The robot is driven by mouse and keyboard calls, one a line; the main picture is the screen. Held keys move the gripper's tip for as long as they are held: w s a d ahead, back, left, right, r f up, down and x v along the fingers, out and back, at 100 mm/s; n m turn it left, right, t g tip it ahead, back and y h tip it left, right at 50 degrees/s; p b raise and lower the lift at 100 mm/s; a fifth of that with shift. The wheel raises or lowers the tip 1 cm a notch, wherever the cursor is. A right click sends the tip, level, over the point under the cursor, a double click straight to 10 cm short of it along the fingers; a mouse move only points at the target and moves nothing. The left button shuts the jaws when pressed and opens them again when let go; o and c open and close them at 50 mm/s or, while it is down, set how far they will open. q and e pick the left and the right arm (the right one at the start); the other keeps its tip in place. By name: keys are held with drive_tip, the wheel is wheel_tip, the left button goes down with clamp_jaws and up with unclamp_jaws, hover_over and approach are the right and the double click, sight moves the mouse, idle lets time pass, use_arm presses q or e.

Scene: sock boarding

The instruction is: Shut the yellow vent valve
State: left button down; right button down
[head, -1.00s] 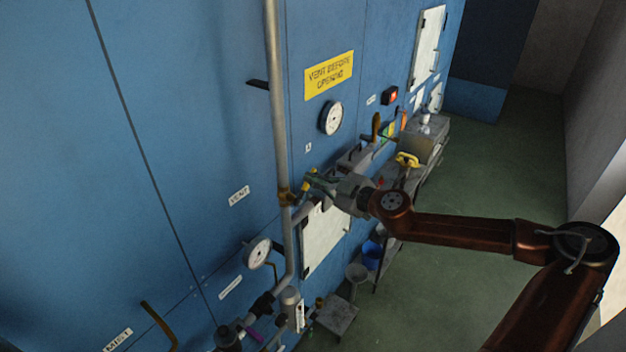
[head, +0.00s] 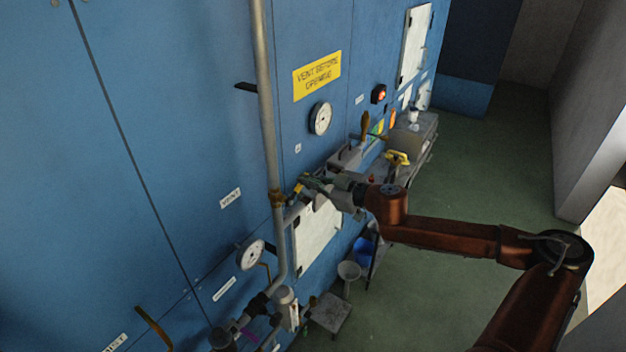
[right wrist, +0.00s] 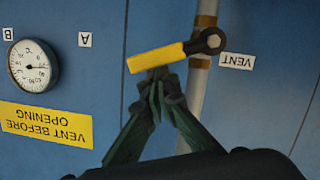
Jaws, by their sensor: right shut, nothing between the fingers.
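The yellow vent valve handle (right wrist: 160,57) is a short lever with a dark eye end beside the vertical grey pipe. In the right wrist view it lies nearly level and slightly tilted, sticking out to one side of the pipe. In the head view the handle (head: 298,188) is small and partly covered by my right gripper. My right gripper (right wrist: 160,90) is shut and empty, its tips right at the handle's side; I cannot tell whether they touch it. It also shows in the head view (head: 308,181). My left gripper is out of view.
The vertical pipe (head: 264,120) runs close to the gripper on the blue wall. A round gauge (head: 320,118) and a yellow sign (head: 317,75) sit above. A bench (head: 424,134) with a yellow item (head: 397,158) stands behind.

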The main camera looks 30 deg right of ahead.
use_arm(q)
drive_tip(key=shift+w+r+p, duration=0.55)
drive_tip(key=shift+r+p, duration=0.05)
use_arm(e)
drive_tip(key=shift+w+d+f+m, duration=0.25)
drive_tip(key=shift+d+f, duration=0.1)
drive_tip(key=shift+f, duration=0.25)
drive_tip(key=shift+w+d+f+m, duration=0.1)
drive_tip(key=shift+d+f+m, duration=0.2)
drive_tip(key=shift+f, duration=0.4)
